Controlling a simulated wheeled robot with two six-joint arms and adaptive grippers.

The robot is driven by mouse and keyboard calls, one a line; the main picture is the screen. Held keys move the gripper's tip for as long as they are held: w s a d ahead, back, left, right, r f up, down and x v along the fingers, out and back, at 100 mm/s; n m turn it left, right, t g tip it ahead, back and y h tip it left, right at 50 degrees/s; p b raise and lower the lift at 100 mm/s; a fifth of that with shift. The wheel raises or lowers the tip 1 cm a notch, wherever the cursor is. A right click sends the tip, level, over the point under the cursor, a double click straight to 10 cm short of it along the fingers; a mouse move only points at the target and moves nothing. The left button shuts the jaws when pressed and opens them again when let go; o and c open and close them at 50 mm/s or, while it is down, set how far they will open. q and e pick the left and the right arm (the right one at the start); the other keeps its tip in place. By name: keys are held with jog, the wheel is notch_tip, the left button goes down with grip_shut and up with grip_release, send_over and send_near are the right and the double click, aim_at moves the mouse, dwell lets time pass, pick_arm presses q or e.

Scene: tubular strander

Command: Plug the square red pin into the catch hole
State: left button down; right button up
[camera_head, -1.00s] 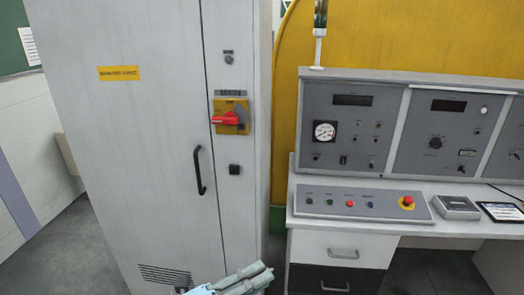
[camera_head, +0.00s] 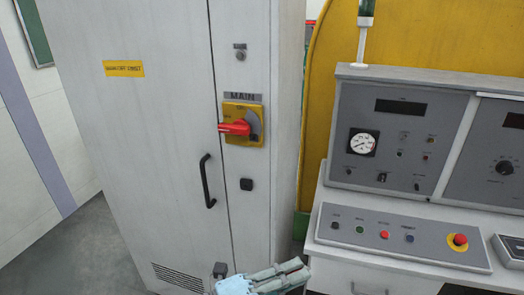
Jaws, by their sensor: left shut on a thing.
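My left gripper (camera_head: 285,278) shows at the bottom edge, in front of the lower part of the grey cabinet. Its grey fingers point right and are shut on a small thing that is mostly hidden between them. I cannot make out whether this is the square red pin, and no loose pin shows elsewhere. The main switch (camera_head: 254,112) on the cabinet has a yellow plate and a red handle (camera_head: 233,128) that points left. I cannot make out the catch hole. My right gripper is out of view.
The tall grey cabinet (camera_head: 150,120) has a black door handle (camera_head: 206,182), a small black latch (camera_head: 246,184) and a vent (camera_head: 178,277). To the right stands a control desk (camera_head: 395,235) with gauges, buttons and a red emergency stop (camera_head: 460,240). A yellow guard (camera_head: 330,90) rises behind it. Floor shows at left.

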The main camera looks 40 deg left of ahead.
pick_arm(q)
jog(key=shift+w, duration=0.1)
jog(key=shift+s+d, duration=0.1)
jog(key=shift+s, duration=0.2)
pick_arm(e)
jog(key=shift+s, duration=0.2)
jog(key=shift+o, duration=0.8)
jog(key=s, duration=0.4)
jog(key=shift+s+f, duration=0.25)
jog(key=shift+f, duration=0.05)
pick_arm(q)
jog(key=w+a+r+m+t+y+b, duration=0.3)
jog(key=w+a+m+y, duration=0.35)
jog(key=w+a, duration=0.5)
jog(key=w+a+r+m+g+y+b, duration=0.1)
jog(key=a+r+m+y+b, duration=0.1)
jog(key=a+r+y, duration=0.6)
jog(key=a+r+b, duration=0.1)
jog(key=a, duration=0.2)
jog(key=shift+r+g, duration=0.25)
jog(key=shift+g, duration=0.05)
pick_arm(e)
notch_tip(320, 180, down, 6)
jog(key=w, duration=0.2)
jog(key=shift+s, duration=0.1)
pick_arm(q)
jog(key=shift+b+x, duration=0.45)
jog(key=shift+x, duration=2.4)
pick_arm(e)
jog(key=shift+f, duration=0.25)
